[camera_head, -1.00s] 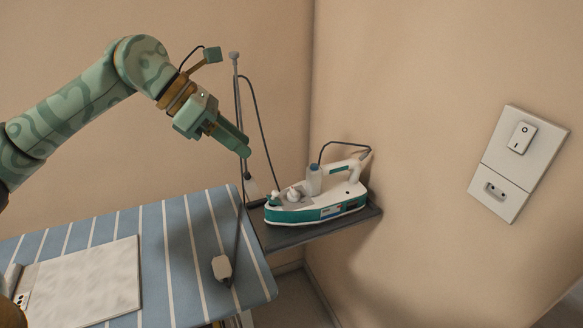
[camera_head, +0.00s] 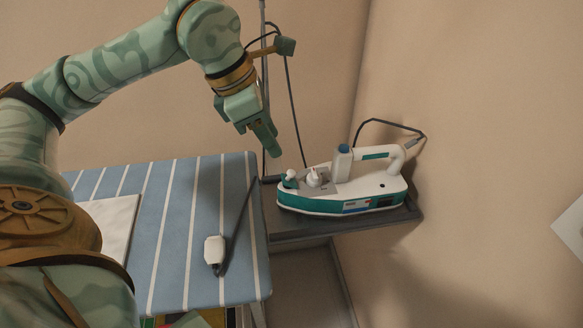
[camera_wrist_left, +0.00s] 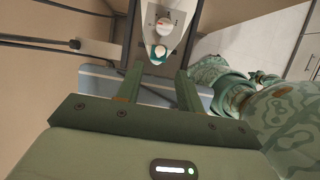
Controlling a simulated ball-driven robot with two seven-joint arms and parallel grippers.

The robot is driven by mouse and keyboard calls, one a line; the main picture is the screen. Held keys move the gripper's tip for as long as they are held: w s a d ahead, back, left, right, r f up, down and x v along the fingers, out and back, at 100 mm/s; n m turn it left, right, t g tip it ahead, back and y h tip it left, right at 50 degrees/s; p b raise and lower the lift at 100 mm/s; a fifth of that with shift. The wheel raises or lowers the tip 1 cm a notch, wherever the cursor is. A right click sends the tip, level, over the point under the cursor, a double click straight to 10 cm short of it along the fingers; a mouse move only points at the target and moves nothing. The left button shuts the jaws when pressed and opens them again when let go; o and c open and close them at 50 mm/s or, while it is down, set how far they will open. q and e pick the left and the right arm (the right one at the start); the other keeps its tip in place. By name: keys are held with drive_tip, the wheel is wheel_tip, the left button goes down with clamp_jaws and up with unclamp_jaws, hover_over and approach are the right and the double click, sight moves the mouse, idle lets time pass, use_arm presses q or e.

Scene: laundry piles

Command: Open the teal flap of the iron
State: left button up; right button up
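The white and teal iron (camera_head: 352,195) stands on a dark shelf (camera_head: 310,232) against the corner wall, its nose to the left. A small teal part with a white knob (camera_head: 291,175) sits at its nose; it also shows in the left wrist view (camera_wrist_left: 160,51). I cannot tell whether this is the flap. A teal patch (camera_head: 375,156) lies on the handle. My left gripper (camera_head: 272,148) hangs above and left of the nose, apart from it. In the left wrist view its two fingers (camera_wrist_left: 158,84) are spread and empty, pointing toward the nose. My right gripper is out of view.
A blue striped ironing board (camera_head: 175,235) lies left of the shelf, with a white block on a dark cord (camera_head: 214,251) and a pale panel (camera_head: 115,225). The iron's cord (camera_head: 395,124) arches behind its handle. A thin pole (camera_head: 263,90) stands behind my gripper.

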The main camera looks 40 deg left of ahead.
sight(291, 171)
use_arm(q)
drive_tip(key=b+x, duration=0.2)
drive_tip(key=x, duration=0.6)
drive_tip(key=shift+d, duration=0.1)
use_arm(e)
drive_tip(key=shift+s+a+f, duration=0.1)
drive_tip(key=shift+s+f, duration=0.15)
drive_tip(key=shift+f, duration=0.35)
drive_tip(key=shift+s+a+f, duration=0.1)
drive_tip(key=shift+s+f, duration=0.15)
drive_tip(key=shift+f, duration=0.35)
use_arm(q)
clamp_jaws()
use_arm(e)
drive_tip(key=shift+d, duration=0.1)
